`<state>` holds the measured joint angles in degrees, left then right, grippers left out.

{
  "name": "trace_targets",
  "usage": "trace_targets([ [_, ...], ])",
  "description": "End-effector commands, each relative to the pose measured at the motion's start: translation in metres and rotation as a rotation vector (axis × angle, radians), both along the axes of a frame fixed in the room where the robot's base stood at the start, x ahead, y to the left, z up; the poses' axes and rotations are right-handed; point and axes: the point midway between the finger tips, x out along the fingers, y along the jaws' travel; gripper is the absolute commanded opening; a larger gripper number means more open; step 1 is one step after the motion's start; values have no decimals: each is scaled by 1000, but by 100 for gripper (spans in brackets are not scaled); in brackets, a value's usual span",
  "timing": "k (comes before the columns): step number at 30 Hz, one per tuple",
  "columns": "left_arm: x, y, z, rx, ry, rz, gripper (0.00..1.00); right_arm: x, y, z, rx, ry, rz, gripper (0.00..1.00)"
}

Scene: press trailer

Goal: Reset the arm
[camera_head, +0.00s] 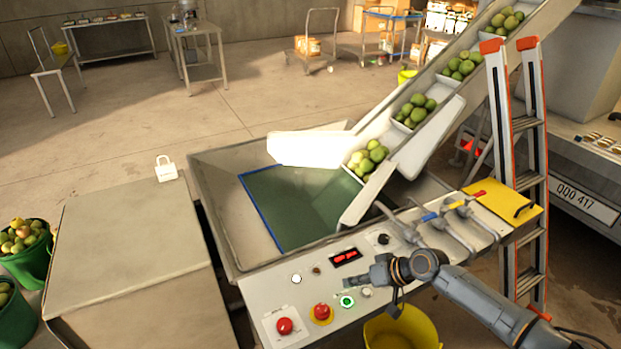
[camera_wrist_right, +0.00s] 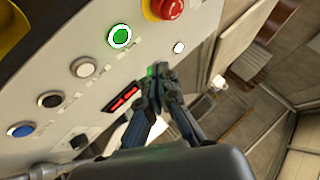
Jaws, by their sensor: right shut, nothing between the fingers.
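My right gripper (camera_head: 368,276) reaches in from the lower right and is just above the white control panel (camera_head: 262,296). It is shut and empty, and its fingertips (camera_wrist_right: 161,72) meet in the wrist view. A green-lit button (camera_head: 346,301) is close below the gripper in the head view and also shows in the wrist view (camera_wrist_right: 120,37). A red digital display (camera_head: 346,256) is just beyond the gripper, and in the wrist view it (camera_wrist_right: 122,99) is beside the fingers. Whether the gripper touches the panel is unclear. My left gripper is not in view.
Two red buttons, one plain (camera_head: 285,326) and one on a yellow base (camera_head: 321,313), are left of the gripper. Pipes with valves (camera_head: 440,220) are to the right. A hopper (camera_head: 215,215), fruit conveyor (camera_head: 408,150), ladder (camera_head: 536,150) and yellow bucket (camera_head: 402,332) surround the panel.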

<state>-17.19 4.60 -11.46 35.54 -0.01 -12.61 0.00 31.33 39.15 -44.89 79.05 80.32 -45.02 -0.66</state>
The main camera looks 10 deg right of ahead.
Motion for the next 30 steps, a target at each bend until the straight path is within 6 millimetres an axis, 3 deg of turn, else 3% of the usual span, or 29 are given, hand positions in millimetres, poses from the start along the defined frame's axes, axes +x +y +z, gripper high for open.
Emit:
trace_targets([
  [5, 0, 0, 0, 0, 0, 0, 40, -27, 26, -12, -11, 11, 67, 0],
  [10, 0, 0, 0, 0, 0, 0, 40, -107, 86, -30, -66, 9, 229, 0],
  [14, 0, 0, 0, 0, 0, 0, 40, -162, 107, -31, -139, -13, 282, 0],
  [17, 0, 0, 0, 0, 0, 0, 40, -196, 104, -26, -212, -21, 265, 0],
  [21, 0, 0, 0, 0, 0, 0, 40, -231, 80, -18, -322, -6, 190, 0],
  [30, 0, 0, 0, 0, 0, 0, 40, -280, 23, -3, -493, 69, 27, 0],
])
